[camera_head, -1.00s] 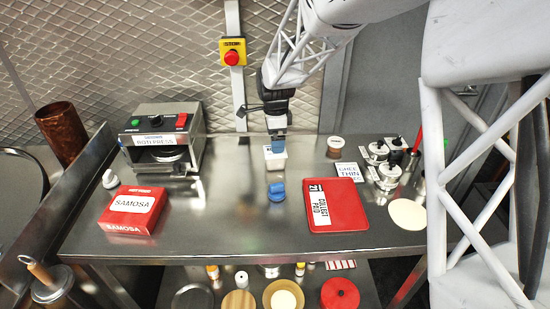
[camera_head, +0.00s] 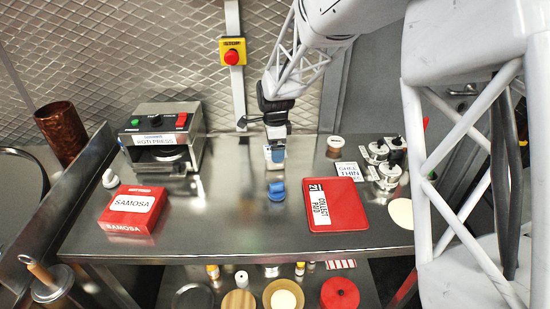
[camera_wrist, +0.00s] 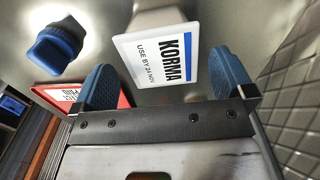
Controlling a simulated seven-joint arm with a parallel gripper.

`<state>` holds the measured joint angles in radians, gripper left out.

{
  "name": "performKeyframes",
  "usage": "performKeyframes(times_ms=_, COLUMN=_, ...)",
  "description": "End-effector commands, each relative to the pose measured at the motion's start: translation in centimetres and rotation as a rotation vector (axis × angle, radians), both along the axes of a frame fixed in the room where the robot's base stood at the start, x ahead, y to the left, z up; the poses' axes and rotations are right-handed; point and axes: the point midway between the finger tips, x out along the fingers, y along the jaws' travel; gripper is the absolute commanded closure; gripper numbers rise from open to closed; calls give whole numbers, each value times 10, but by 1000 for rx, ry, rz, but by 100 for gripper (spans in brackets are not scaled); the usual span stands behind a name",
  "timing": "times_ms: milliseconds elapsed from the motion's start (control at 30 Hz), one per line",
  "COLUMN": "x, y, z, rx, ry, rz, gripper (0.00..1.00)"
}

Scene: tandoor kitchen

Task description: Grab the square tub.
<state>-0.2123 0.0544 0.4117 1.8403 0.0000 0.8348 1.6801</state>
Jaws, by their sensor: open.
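The square tub (camera_head: 274,164) is white and stands on the steel counter toward the back middle. In the wrist view the tub (camera_wrist: 150,14) carries a white label reading KORMA, USE BY 24 NOV. My gripper (camera_head: 277,150) is right at the tub in the head view and partly covers it. In the wrist view my gripper's blue fingertips (camera_wrist: 165,80) are spread apart, with the label showing between and ahead of them. I cannot tell whether either finger touches the tub.
A blue knobbed object (camera_head: 276,191) stands just in front of the tub. A red COLLECT PAID board (camera_head: 345,190) lies to the right. A SAMOSA box (camera_head: 118,225) and a roti press (camera_head: 150,125) stand left.

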Motion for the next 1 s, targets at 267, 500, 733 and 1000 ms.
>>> performKeyframes(times_ms=267, x=1, y=0, z=-31, rx=0, ry=2, rz=0, gripper=0)
performKeyframes(times_ms=500, x=1, y=1, z=-40, rx=0, ry=0, rz=0, gripper=0)
performKeyframes(times_ms=733, x=1, y=1, z=-40, rx=0, ry=0, rz=0, gripper=0)
performKeyframes(times_ms=1000, x=1, y=1, z=-40, rx=0, ry=0, rz=0, gripper=5)
